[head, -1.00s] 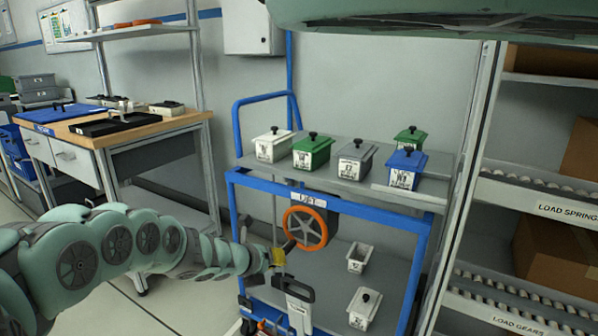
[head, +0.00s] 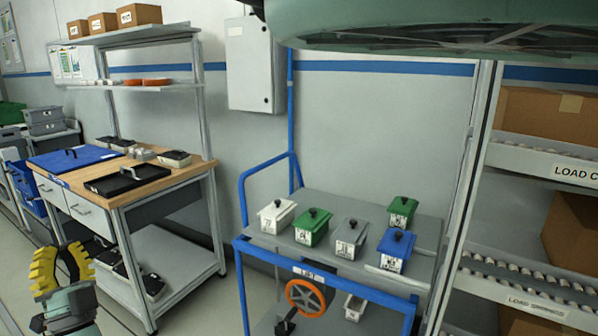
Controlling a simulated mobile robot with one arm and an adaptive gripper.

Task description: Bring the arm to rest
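My gripper (head: 64,268) is at the lower left of the head view, pointing up. Its yellow ribbed fingers stand apart with nothing between them, so it is open and empty. Only the end of my arm shows below it; the rest is outside the picture. The gripper is in front of the workbench (head: 172,189) and well left of the blue cart (head: 243,262), apart from both as far as I can tell.
The cart carries white, green, grey and blue lidded bins and an orange handwheel (head: 305,296) marked LIFT. A roller rack (head: 500,291) with cardboard boxes stands at right. Floor shows between bench and cart.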

